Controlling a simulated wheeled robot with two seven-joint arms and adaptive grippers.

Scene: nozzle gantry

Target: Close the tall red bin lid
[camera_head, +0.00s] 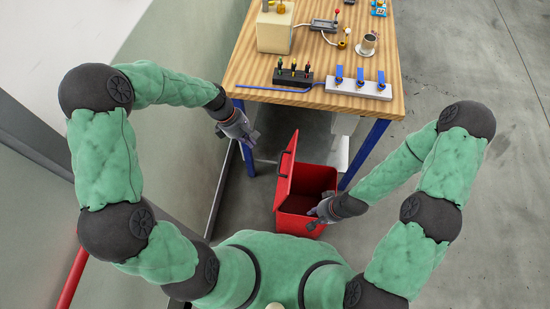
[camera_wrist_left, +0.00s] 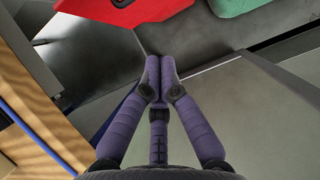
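The red bin (camera_head: 307,180) stands on the floor in front of the wooden table. Its red lid (camera_head: 286,165) is up, tilted steeply at the bin's left side, and the dark inside shows. My left gripper (camera_head: 252,139) is to the left of the lid, apart from it and near the table's front left leg. In the left wrist view its fingertips (camera_wrist_left: 160,62) meet with nothing between them, and part of the red bin (camera_wrist_left: 150,11) shows at the top. My right gripper (camera_head: 313,217) is over the bin's near right rim; its finger opening is unclear and contact cannot be told.
The wooden table (camera_head: 262,78) has blue legs (camera_head: 369,146) and holds a power strip (camera_head: 357,88), a black block with levers (camera_head: 293,76) and a cup (camera_head: 367,44). A wall (camera_head: 178,140) runs along the left. The floor at right (camera_head: 460,70) is clear.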

